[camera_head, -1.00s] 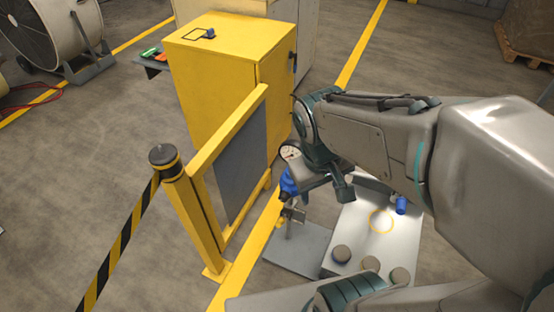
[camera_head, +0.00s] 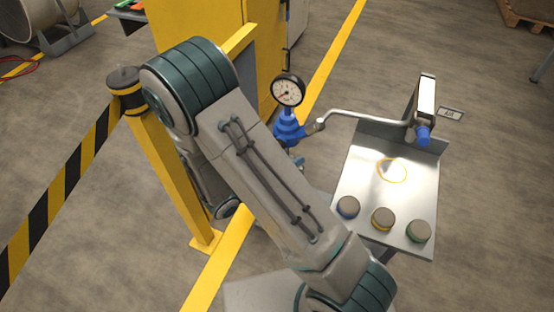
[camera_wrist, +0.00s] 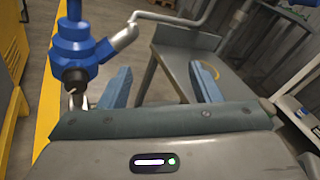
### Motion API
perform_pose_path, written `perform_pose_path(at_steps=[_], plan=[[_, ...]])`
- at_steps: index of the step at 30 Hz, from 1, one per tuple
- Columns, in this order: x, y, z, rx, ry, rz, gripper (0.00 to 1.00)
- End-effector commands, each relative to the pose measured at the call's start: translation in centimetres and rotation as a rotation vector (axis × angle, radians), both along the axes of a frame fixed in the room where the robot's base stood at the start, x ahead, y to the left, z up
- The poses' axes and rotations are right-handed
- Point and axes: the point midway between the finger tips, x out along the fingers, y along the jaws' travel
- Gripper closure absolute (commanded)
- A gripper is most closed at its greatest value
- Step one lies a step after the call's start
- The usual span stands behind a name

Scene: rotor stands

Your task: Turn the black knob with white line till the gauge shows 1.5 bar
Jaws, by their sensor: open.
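The round white-faced gauge (camera_head: 288,90) stands on top of a blue regulator body (camera_head: 289,128) in the head view; its needle is too small to read. In the wrist view the blue body (camera_wrist: 76,38) is at the upper left, with a dark knob (camera_wrist: 75,75) on its near side. I cannot make out a white line on it. My gripper (camera_wrist: 160,70) is open and empty, its two blue fingers apart. The knob lies left of the left finger, outside the gap. In the head view my arm hides the gripper and knob.
A bent grey pipe (camera_head: 365,116) runs right from the regulator. A metal panel (camera_head: 362,182) with several round caps stands at the right. A yellow post (camera_head: 170,165) with a striped barrier tape (camera_head: 62,180) and a yellow cabinet (camera_head: 205,30) are close on the left.

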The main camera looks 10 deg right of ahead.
Motion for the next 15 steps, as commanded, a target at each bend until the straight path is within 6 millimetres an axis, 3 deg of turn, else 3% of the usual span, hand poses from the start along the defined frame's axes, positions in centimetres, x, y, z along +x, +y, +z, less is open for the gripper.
perform_pose_path(at_steps=[1, 6, 10, 15], plan=[[0.6, 1.3, -3.3, -0.064, 0.047, 0.088, 0.43], [2.0, 4.9, -8.5, -0.224, 0.151, 0.321, 0.43], [2.3, 6.6, -10.8, -0.292, 0.192, 0.423, 0.43], [2.9, 7.0, -11.6, -0.319, 0.207, 0.465, 0.43]])
